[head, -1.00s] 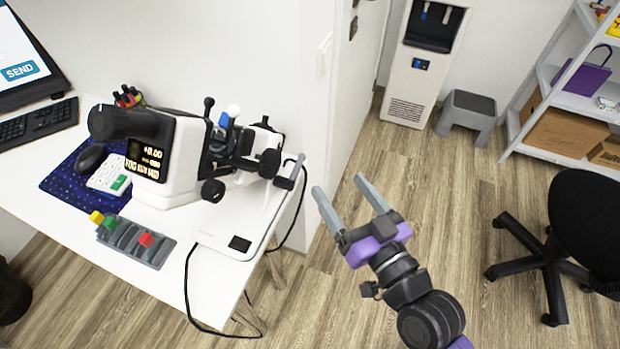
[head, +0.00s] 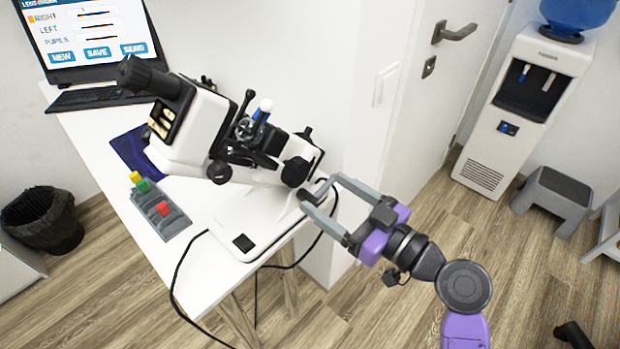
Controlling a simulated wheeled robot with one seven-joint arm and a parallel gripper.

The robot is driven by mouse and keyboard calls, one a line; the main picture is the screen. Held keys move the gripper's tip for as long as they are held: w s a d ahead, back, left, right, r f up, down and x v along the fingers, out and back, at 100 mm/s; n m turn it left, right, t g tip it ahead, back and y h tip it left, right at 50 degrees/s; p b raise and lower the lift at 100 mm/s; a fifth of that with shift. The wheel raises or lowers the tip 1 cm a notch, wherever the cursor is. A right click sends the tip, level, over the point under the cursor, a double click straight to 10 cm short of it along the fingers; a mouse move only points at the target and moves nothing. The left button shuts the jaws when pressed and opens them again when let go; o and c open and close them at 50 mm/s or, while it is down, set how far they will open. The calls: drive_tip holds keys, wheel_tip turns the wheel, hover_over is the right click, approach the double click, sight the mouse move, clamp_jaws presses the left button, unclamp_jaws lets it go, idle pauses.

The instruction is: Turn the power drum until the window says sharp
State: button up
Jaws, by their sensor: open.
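The white lens meter (head: 200,132) stands on the desk, with a black eyepiece (head: 150,78) pointing up left. Its dark display window (head: 162,118) is seen at a steep angle; its yellowish marks are unreadable. A large round black knob (head: 296,172) is on its near side toward the right end, and a smaller black knob (head: 219,172) is left of it. I cannot tell for sure which is the power drum. My gripper (head: 320,188) is open and empty, its fingertips pointing left beside the right end of the meter, just right of the large knob. Contact cannot be told.
A grey tray with coloured blocks (head: 170,222) lies on the white desk (head: 120,205). A laptop (head: 90,40) stands behind. A black cable (head: 178,275) hangs off the front edge. A door (head: 425,110), water dispenser (head: 520,110) and grey stool (head: 555,200) are at the right.

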sight(301, 176)
drive_tip(key=x, duration=0.6)
drive_tip(key=shift+w+a, duration=0.2)
drive_tip(key=shift+a, duration=0.15)
drive_tip(key=c, duration=1.4)
drive_tip(key=shift+o, duration=0.2)
